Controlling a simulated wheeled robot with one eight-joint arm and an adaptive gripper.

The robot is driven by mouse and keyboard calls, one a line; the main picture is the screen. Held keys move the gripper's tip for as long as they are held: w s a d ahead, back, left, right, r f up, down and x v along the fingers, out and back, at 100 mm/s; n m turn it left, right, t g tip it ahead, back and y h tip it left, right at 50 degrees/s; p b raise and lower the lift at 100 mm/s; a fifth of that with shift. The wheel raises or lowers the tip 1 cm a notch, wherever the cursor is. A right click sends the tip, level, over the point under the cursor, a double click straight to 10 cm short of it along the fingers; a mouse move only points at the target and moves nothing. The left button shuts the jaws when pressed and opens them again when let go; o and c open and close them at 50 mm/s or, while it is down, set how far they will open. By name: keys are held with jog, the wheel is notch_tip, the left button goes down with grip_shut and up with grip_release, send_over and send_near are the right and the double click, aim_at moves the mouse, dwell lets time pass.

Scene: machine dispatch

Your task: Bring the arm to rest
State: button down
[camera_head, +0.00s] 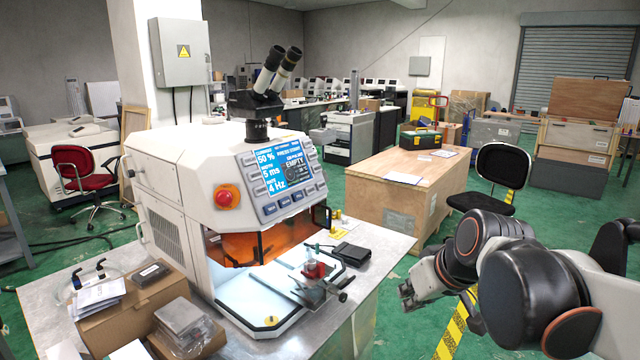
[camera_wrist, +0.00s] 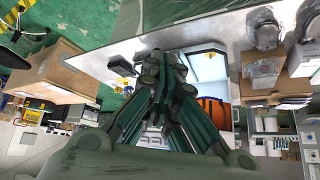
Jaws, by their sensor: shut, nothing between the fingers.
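My arm (camera_head: 530,285) reaches in from the right edge in the head view, bent, with its wrist pointing left. My gripper (camera_head: 404,292) hangs over the green floor, to the right of the white machine's table and apart from it. In the wrist view my gripper (camera_wrist: 163,75) has its fingers drawn together with nothing held. The white machine (camera_head: 225,190) stands on the metal table (camera_head: 375,240). Its front chamber is open and lit, with a small red part (camera_head: 314,269) on the stage at its mouth.
A black chair (camera_head: 500,165) stands just behind my arm. A large wooden crate (camera_head: 400,195) stands beyond the gripper. Yellow-black tape (camera_head: 452,330) shows below it. Cardboard boxes (camera_head: 130,310) sit at the table's left. Green floor is free between table and chair.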

jog(key=s+d+f+m+h, duration=0.1)
jog(key=s+f, duration=0.1)
jog(key=s, duration=0.5)
jog(key=s+d+f+m+h, duration=0.1)
jog(key=s+d+f, duration=0.1)
jog(key=s, duration=0.6)
jog(key=shift+m+t, duration=0.3)
jog(key=shift+m, duration=0.1)
